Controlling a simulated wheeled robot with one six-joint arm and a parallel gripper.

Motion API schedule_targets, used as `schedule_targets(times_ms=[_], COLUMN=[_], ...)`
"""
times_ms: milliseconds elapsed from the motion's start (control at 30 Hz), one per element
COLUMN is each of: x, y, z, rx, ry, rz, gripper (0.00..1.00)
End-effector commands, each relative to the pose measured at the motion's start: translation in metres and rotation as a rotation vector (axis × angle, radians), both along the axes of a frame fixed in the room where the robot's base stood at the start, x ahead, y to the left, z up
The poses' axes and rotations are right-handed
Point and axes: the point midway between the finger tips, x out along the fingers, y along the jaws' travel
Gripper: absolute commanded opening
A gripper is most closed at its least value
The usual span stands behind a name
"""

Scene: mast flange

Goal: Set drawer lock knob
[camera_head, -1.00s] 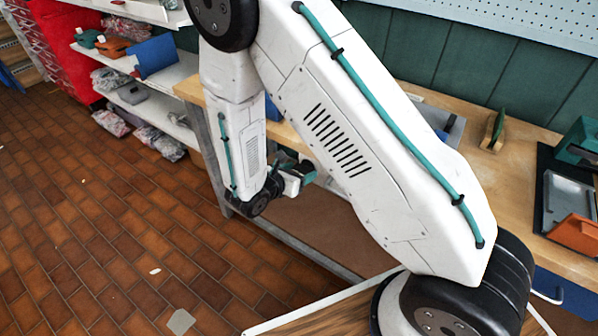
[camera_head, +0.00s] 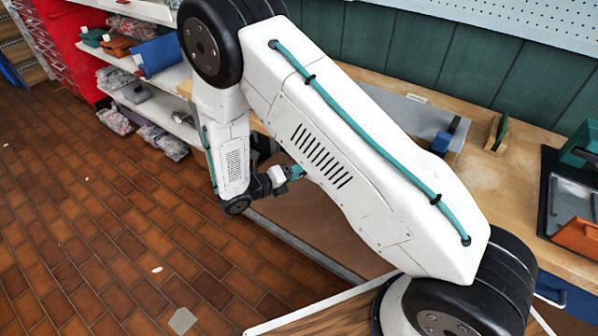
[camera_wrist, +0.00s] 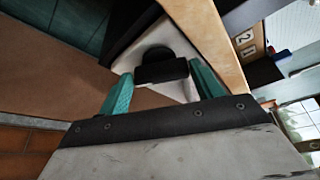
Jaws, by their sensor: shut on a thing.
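The drawer lock knob (camera_wrist: 158,70) is black, with a bar-shaped grip in front of a round dark part, on a pale panel (camera_wrist: 122,68) in the wrist view. My gripper (camera_wrist: 160,80) has its two teal fingers on either side of the bar and is shut on it. The fingers reach the ends of the bar. In the head view, my gripper (camera_head: 291,172) is small, under the bench edge and partly covered by my own arm. The knob cannot be made out there.
The wooden workbench (camera_head: 470,185) runs above and behind my gripper, with a metal plate (camera_head: 405,115) and a tool tray on top. In the wrist view, number cards 1 and 2 (camera_wrist: 247,46) sit beside the bench edge. Shelves (camera_head: 175,85) stand at left; the tiled floor is open.

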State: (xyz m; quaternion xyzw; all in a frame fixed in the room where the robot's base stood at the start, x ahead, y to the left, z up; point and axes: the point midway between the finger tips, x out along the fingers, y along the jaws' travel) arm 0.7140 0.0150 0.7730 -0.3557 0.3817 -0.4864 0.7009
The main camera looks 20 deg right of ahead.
Motion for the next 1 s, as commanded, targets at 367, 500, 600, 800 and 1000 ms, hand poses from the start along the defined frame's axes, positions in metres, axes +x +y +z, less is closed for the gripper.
schedule_targets(times_ms=[367,500,600,800,1000], x=[0.0024,0.0028,0.0028,0.0029,0.0029], y=[0.0016,0.0019,0.0019,0.002,0.002], z=[-0.0053,-0.0062,-0.0071,-0.0074,-0.0078], rx=[-0.178,-0.225,-0.251,-0.284,-0.295], ry=[0.264,0.336,0.375,0.423,0.439], rz=[0.003,0.003,0.003,0.003,0.004], gripper=[0.43,0.43,0.43,0.43,0.43])
